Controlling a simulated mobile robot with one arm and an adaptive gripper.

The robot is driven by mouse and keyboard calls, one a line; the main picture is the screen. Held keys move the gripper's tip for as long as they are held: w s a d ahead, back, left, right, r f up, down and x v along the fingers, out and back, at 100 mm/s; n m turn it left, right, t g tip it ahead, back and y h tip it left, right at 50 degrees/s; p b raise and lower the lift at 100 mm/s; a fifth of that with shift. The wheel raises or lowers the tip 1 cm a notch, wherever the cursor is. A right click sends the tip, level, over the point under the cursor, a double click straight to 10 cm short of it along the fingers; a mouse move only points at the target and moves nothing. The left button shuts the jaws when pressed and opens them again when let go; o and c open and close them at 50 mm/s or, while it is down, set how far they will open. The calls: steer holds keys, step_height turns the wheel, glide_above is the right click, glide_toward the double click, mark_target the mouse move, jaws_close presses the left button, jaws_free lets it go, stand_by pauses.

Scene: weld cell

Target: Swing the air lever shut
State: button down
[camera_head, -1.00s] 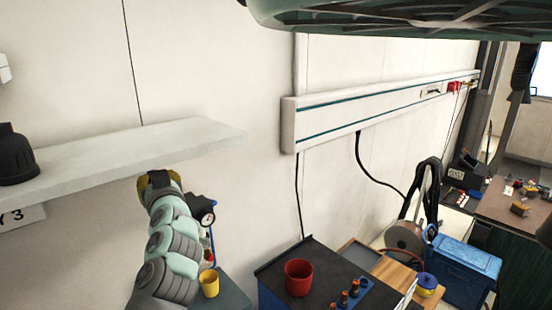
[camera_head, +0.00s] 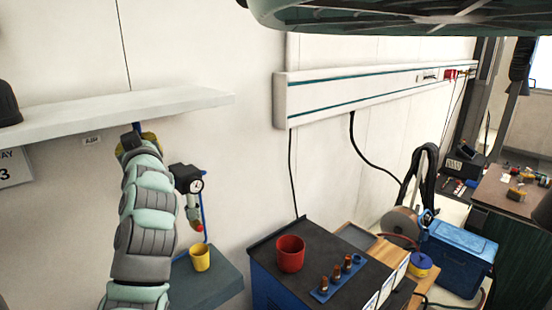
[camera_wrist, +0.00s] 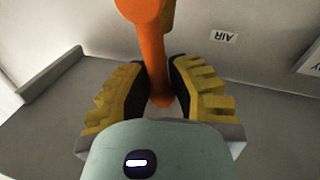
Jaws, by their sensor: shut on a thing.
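The air lever (camera_wrist: 152,45) is an orange rod with a rounded end in the wrist view. It runs down between the two yellow, ribbed fingers of my gripper (camera_wrist: 158,88), which are shut on it. In the head view my gripper (camera_head: 137,142) is just under the wall shelf, and my arm hides the lever. A small "AIR" label (camera_head: 91,140) is on the wall left of my gripper; it also shows in the wrist view (camera_wrist: 224,37). How far the lever is turned cannot be told.
A shelf (camera_head: 110,113) juts out right above my gripper. A pressure gauge (camera_head: 196,185) is on the wall to the right. Below are a yellow cup (camera_head: 200,258) on a grey surface and a red pot (camera_head: 290,254) on a dark-topped cabinet (camera_head: 268,248).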

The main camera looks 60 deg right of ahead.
steer(key=w+a+f+n+t+y+b, duration=0.1)
steer(key=a+f+n+b, duration=0.4)
steer(key=n+b, duration=1.2)
steer(key=shift+w+f+n+t+y+b, duration=0.25)
steer(key=shift+f+t+y+b, duration=0.65)
steer(key=shift+b, duration=5.9)
steer(key=shift+s+r, duration=0.1)
steer(key=shift+r, duration=0.1)
steer(key=c, duration=0.9)
jaws_free()
steer(key=v, duration=1.2)
steer(key=shift+r, duration=0.1)
